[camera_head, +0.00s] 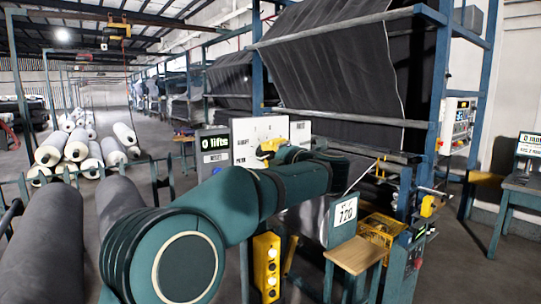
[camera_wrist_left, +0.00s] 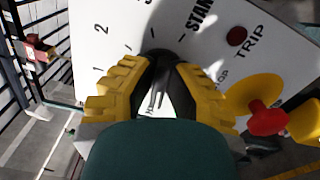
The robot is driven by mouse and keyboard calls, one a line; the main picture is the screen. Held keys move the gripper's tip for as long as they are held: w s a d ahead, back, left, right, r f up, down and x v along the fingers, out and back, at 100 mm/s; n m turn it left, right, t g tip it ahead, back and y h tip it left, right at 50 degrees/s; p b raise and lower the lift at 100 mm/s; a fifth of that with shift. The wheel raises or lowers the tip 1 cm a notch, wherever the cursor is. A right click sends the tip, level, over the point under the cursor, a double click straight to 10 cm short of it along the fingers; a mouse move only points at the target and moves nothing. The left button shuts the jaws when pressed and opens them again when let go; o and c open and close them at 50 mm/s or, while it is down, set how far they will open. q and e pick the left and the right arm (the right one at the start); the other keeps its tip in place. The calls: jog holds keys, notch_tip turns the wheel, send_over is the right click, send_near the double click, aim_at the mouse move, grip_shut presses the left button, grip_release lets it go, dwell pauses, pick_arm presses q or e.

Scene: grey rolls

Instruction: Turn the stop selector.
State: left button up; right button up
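The white control panel (camera_wrist_left: 110,30) fills the left wrist view, with the markings "1", "2" and "STAN" around a dark selector knob (camera_wrist_left: 160,54). I take this knob for the stop selector; the fingers hide most of it, and its pointing direction is unclear. My left gripper (camera_wrist_left: 161,66) has its yellow fingers drawn close on either side of the knob, seemingly shut on it. In the head view my left gripper (camera_head: 270,147) is at the front of the white panel (camera_head: 243,135), with my arm covering part of it. My right gripper is not in view.
A dark red "TRIP" button (camera_wrist_left: 237,36) and a red mushroom button (camera_wrist_left: 266,118) on a yellow disc are right of my fingers. A "720" sign (camera_head: 344,212) and a wooden-topped stand (camera_head: 355,255) are right of my arm. Grey rolls (camera_head: 45,240) lie at left.

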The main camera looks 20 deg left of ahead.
pick_arm(q)
jog(key=o, duration=0.3)
jog(key=v, duration=1.1)
jog(key=shift+s+d, duration=0.3)
